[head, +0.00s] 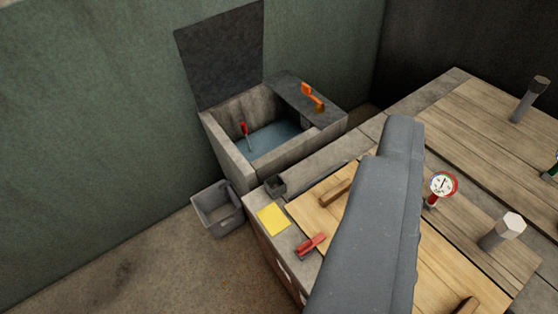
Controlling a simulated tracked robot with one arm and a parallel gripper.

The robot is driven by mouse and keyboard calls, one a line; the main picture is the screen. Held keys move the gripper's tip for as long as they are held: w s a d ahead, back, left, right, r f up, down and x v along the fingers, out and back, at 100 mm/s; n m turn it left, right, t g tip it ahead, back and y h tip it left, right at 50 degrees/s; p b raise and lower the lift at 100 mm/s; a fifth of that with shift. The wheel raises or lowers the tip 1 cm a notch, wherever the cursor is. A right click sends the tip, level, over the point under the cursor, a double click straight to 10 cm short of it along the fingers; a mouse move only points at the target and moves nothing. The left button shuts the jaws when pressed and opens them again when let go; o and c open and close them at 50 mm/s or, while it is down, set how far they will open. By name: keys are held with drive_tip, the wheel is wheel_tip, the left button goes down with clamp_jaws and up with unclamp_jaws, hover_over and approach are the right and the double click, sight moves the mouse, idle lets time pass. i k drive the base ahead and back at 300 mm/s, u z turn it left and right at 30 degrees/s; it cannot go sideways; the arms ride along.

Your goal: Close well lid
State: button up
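The well (241,171) is a concrete box with blue-grey water inside, at the upper middle of the head view. Its dark square lid (219,52) stands raised at the back left, leaning against the green wall. The opening below it is uncovered. A second dark panel (287,93) lies flat over the right part of the well, with an orange handle (312,96) on it. A red-handled tool (243,128) stands in the opening. The grey end of my arm (402,135) is over the workbench, right of and apart from the well. No fingers can be made out.
The workbench (480,115) with wooden boards fills the right side. It holds a gauge (442,186), a hex-headed post (503,231), a yellow sheet (273,219) and a red clamp-like tool (311,244). A grey bin (217,207) stands on the floor beside the well. The floor at lower left is clear.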

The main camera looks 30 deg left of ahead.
sight(221, 54)
drive_tip(key=u, duration=0.5)
drive_tip(key=k, duration=1.25)
drive_tip(key=u, duration=0.9)
drive_tip(key=i, duration=0.6)
drive_tip(key=u, duration=0.5)
drive_tip(key=i, duration=2.5)
drive_tip(key=z, duration=1.15)
drive_tip(key=i, duration=0.95)
drive_tip(key=z, duration=0.6)
drive_tip(key=k, duration=0.75)
